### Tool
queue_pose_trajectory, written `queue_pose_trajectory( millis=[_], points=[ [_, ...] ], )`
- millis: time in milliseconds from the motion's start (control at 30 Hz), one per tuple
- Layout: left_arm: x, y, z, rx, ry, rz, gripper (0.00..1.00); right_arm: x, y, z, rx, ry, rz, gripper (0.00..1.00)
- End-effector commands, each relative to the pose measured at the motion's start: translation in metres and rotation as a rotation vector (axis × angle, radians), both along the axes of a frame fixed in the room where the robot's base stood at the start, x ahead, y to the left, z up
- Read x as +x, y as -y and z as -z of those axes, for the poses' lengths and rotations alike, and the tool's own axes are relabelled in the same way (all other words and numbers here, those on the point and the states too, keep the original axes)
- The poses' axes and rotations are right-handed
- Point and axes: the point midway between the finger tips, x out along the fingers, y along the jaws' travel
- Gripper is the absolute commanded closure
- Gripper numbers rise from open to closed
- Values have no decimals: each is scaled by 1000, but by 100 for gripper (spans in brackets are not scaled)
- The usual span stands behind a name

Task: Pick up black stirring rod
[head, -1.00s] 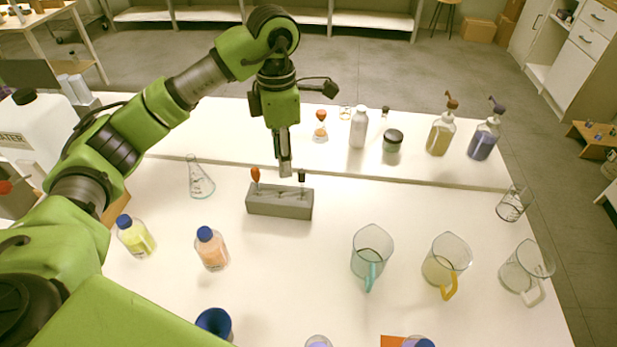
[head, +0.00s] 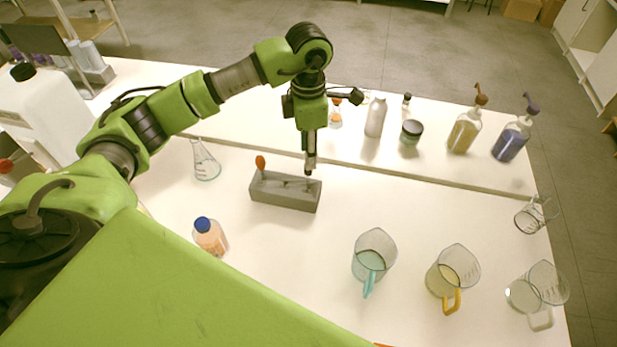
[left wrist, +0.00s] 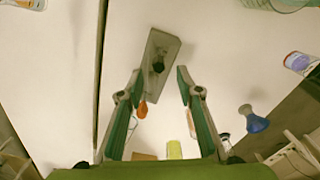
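The grey holder block (head: 285,198) stands on the white table. An orange-topped rod (head: 260,163) stands at its left end; its top also shows in the left wrist view (left wrist: 142,110). The black stirring rod's dark top (left wrist: 158,67) shows over the block in the left wrist view, roughly between the fingertips. In the head view the rod is mostly hidden by my left gripper (head: 310,168), which points down over the block's right end. In the left wrist view my left gripper (left wrist: 159,76) is open, with a finger on each side of the black top. My right gripper is not in view.
A glass flask (head: 206,165) stands left of the block and an orange bottle (head: 210,238) in front. Several bottles, including a white one (head: 376,117), stand behind. Table right of the block is clear.

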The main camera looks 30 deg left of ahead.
Motion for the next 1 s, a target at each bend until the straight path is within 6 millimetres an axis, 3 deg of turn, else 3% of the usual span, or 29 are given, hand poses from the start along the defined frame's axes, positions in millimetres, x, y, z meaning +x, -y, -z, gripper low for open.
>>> queue_pose_trajectory(
  millis=[233,433,700,733,833,867,1000],
  points=[
    [-1,-1,22,0,-5,-1,67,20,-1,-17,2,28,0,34],
    [0,-1,50,0,-3,0,67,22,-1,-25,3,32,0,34],
    [1,-1,56,1,1,1,67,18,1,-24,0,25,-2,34],
    [1,-1,56,1,1,1,70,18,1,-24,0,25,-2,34],
    [1,-1,56,1,1,1,96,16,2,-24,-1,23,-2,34],
    [1,-1,56,1,1,1,100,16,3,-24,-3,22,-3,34],
    [1,-1,56,1,1,0,100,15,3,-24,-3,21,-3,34]
  ],
)
